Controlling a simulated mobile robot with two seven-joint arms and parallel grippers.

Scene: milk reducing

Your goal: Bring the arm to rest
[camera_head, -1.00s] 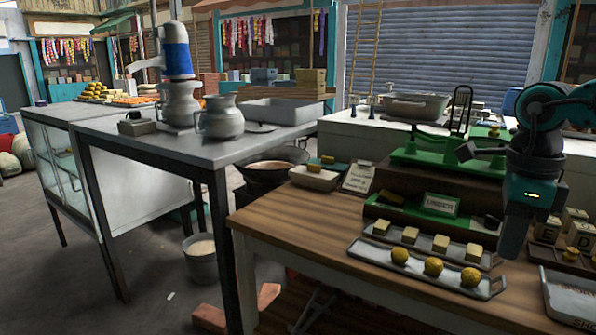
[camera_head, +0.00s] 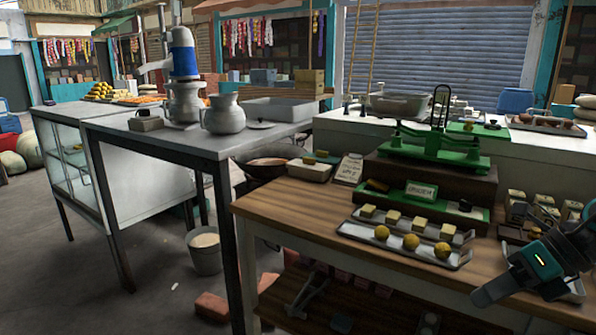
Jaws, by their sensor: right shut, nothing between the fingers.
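My right gripper (camera_head: 484,298) is at the lower right of the head view, low over the front right of the wooden table (camera_head: 300,217). It points down and to the left, and its fingers are shut with nothing between them. It is apart from the metal tray of sweets (camera_head: 352,233), which lies to its upper left. My left gripper is not in view.
A green balance scale (camera_head: 436,147) stands at the table's back. Small blocks (camera_head: 545,205) stand at the right. A metal table (camera_head: 165,141) holds pots (camera_head: 223,115) at the left. A bucket (camera_head: 206,258) stands on the floor. Floor space at the lower left is free.

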